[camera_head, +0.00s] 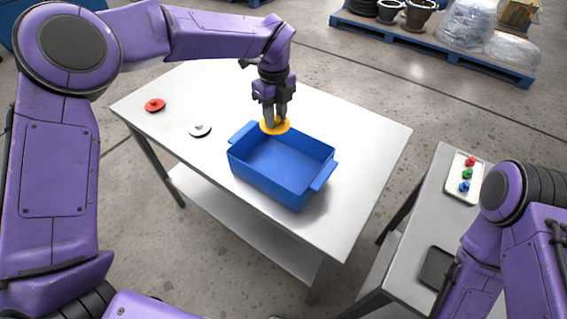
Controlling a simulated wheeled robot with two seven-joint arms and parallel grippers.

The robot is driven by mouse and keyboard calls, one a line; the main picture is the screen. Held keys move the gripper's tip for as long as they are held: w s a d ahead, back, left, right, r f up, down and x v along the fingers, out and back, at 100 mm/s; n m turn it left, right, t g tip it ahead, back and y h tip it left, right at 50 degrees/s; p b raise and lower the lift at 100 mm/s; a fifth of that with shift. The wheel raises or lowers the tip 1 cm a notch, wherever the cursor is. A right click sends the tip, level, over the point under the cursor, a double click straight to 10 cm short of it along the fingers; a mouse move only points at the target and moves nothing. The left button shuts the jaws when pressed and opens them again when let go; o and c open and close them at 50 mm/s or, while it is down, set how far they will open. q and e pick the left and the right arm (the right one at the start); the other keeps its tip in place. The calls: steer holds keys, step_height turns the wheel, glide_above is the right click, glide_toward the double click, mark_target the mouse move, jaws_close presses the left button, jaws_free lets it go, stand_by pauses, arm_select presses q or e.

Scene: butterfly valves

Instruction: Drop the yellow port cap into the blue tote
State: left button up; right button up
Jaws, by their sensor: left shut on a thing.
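The yellow port cap (268,129) is a round yellow disc in the jaws of my left gripper (273,120). The gripper points down and is shut on the cap. It holds the cap at the far rim of the blue tote (281,169), toward the tote's far left corner. I cannot tell how high above the rim the cap is. The tote is open, looks empty and stands on the metal table (372,145). My right arm is at the lower right; its gripper does not show clearly.
A red cap (154,105) and a white cap (200,130) lie on the table's left part. A side table (420,215) at the right bears a pale tray (456,189) with red, green and blue pieces, and a dark flat item (436,267). A loaded blue pallet (440,45) stands behind.

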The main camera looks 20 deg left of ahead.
mark_target(276, 125)
arm_select(q)
steer(key=f+b, duration=0.2)
steer(key=f, duration=0.2)
steer(key=shift+w+f, duration=0.1)
steer(key=shift+w, duration=0.1)
steer(key=shift+s, duration=0.1)
steer(key=o, duration=1.1)
steer(key=shift+r, duration=0.2)
step_height(276, 125, up, 10)
steer(key=shift+r+b, duration=0.2)
steer(key=shift+b, duration=0.8)
